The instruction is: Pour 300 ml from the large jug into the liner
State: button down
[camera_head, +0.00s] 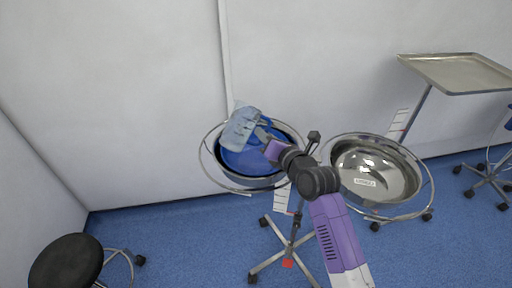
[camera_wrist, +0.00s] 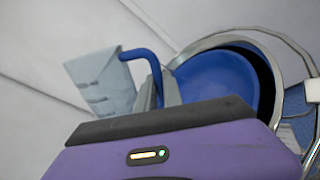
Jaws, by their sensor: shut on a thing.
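The large jug (camera_head: 238,130) is translucent pale blue with a blue handle. My gripper (camera_head: 262,132) is shut on the handle and holds the jug tilted above the left part of the blue liner (camera_head: 244,160). The liner lies in a round basin on a ring stand. In the wrist view the jug (camera_wrist: 101,82) is left of the liner (camera_wrist: 218,82), and its blue handle (camera_wrist: 148,60) runs down to the gripper fingers (camera_wrist: 158,92). I cannot make out any stream or the liquid level.
A steel bowl (camera_head: 385,180) with a label sits in a second ring on the right. A steel tray table (camera_head: 460,72) stands at the far right. A black stool (camera_head: 66,262) is at the lower left. The wall is close behind the basin.

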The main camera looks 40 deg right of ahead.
jog(key=shift+a+f+m+y+p, duration=0.3)
jog(key=shift+a+f+m+p, duration=0.25)
jog(key=shift+p, duration=0.6)
dwell(2.0)
jog(key=shift+a+r+m+y+p, duration=0.4)
jog(key=shift+m+p, duration=0.55)
jog(key=shift+p, duration=1.25)
dwell(2.7)
